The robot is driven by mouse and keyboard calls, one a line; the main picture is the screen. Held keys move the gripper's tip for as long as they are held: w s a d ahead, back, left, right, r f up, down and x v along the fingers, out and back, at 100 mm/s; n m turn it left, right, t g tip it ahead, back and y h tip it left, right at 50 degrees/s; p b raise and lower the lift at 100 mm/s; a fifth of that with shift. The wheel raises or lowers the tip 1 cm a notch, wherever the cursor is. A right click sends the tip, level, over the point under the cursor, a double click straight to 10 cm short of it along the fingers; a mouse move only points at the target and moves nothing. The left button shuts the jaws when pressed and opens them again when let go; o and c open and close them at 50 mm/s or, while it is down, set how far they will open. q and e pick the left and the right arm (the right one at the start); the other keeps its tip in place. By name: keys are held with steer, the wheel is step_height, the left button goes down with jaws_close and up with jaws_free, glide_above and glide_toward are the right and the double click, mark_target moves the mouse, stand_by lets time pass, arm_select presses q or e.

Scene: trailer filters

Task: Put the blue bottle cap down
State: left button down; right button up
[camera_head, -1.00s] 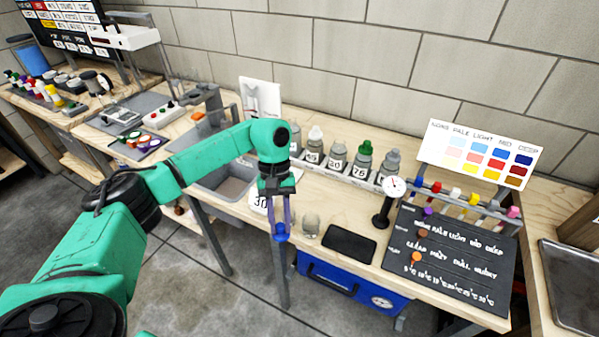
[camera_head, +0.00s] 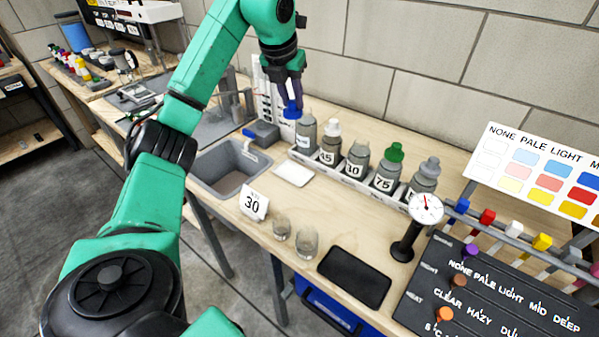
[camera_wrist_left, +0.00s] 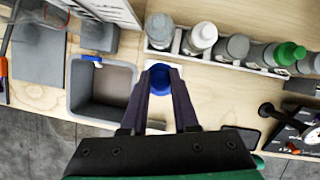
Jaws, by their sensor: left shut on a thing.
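The blue bottle cap (camera_head: 292,111) is held between the fingertips of my left gripper (camera_head: 291,100), which is shut on it. In the head view the cap shows just left of the leftmost grey bottle (camera_head: 305,132), high over the back of the bench. In the left wrist view the cap (camera_wrist_left: 162,72) sits at the tips of the dark fingers (camera_wrist_left: 161,84), with part of a white pad behind it. The leftmost bottle shows no coloured cap that I can make out. My right gripper is not in view.
A rack (camera_head: 340,172) holds several bottles with white, green and grey caps. A grey basin (camera_head: 228,172) lies left. A white pad (camera_head: 294,174), a "30" card (camera_head: 254,203), two glass jars (camera_head: 306,242), a black mat (camera_head: 354,277) and a gauge (camera_head: 425,210) stand on the bench.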

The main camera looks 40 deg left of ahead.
arm_select(q)
steer(key=f+b, duration=0.1)
steer(key=f, duration=0.5)
steer(key=f+b, duration=0.1)
steer(key=f, duration=0.5)
steer(key=f+b, duration=0.1)
steer(key=f, duration=0.6)
steer(key=shift+s+f, duration=0.1)
steer(key=shift+s, duration=0.2)
steer(key=c, duration=0.7)
jaws_free()
steer(key=v, duration=1.2)
steer(key=shift+p, duration=0.3)
